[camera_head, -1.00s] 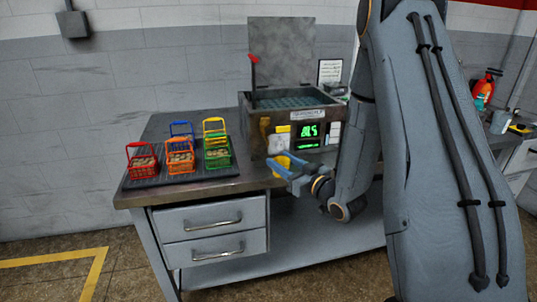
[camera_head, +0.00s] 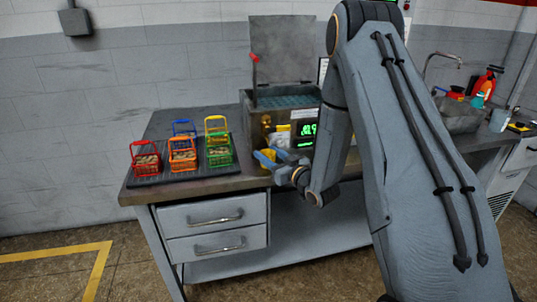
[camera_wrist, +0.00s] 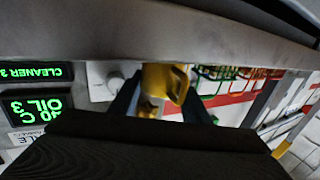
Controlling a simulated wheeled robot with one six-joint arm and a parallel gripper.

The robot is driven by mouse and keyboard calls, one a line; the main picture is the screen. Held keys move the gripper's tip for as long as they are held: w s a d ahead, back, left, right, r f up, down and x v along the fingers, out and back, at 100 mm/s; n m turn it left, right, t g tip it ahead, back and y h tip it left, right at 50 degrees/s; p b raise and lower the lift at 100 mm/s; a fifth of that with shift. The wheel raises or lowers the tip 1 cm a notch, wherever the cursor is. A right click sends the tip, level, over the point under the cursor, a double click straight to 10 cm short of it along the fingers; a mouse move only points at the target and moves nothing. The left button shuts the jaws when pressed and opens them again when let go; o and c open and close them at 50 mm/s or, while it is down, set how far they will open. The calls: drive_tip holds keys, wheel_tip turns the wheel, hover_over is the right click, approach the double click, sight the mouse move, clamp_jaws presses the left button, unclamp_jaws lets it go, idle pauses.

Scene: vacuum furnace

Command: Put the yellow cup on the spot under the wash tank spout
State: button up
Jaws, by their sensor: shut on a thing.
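The yellow cup (camera_head: 268,156) is held between the blue fingers of my gripper (camera_head: 266,160), in front of the wash tank. The cup also shows between the dark fingers in the wrist view (camera_wrist: 165,82). The wash tank (camera_head: 255,112) is a metal box with a raised lid and a green lit display. A brass spout (camera_head: 266,124) sticks out at the left of its front face. In the head view the cup is below the spout, near the table's front edge. Whether the cup touches the table is unclear. The spot under the spout cannot be made out.
Several coloured wire baskets stand on a dark ribbed mat (camera_head: 146,180) on the table (camera_head: 232,184), left of the cup. Drawers (camera_head: 213,228) are below the tabletop. A sink (camera_head: 460,116) and a red spray bottle (camera_head: 485,85) are at the right.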

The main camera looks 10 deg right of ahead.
drive_tip(key=shift+f, duration=0.1)
drive_tip(key=shift+f, duration=0.1)
drive_tip(key=o, duration=0.9)
drive_tip(key=shift+r, duration=0.2)
drive_tip(key=b+v, duration=0.3)
drive_tip(key=v, duration=0.9)
drive_tip(key=shift+w, duration=0.1)
